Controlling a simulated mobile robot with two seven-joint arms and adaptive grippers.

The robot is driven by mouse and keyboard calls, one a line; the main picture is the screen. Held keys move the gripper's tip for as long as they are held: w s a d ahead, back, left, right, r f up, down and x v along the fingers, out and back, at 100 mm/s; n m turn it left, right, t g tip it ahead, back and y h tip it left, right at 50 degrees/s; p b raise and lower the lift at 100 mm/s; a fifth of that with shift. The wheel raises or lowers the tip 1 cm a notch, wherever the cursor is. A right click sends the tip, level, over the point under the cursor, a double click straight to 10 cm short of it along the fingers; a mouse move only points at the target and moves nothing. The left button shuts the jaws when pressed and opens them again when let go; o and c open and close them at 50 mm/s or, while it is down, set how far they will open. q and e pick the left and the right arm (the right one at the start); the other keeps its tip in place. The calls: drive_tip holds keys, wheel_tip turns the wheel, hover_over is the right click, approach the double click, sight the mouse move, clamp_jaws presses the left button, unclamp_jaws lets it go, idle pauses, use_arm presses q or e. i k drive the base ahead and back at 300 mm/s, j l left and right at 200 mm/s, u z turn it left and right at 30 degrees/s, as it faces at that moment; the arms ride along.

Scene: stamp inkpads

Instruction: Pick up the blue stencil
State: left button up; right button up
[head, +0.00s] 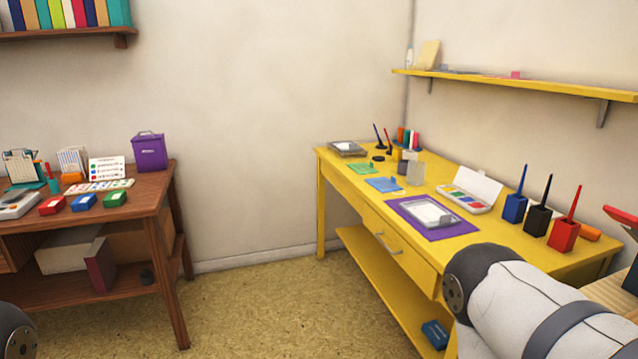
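A flat blue sheet (383,185), which looks like the blue stencil, lies on the yellow table (337,172) near its front edge. A similar green sheet (361,168) lies just behind and to the left of it, apart from it. The blue sheet looks uncovered. My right arm comes in at the lower right, in front of the table, and its gripper is outside the frame. Only a dark rounded part of my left arm shows at the lower left corner, and my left gripper is not in view.
A purple mat (461,233) with a tray (428,212) lies right of the blue sheet. Clear cups (416,173) stand behind it. Blue, black and red pots (563,236) stand farther right. A brown desk (150,203) with inkpads is at left. Open floor (260,300) lies between.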

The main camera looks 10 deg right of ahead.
sight(381, 185)
drive_tip(key=i+j+z, duration=0.1)
drive_tip(key=i+z, duration=0.15)
drive_tip(key=i, duration=0.25)
drive_tip(key=i+j+z, duration=0.25)
drive_tip(key=i, duration=0.25)
drive_tip(key=i+j+z, duration=0.25)
drive_tip(key=i, duration=0.25)
drive_tip(key=i+j+z, duration=0.25)
drive_tip(key=i, duration=0.2)
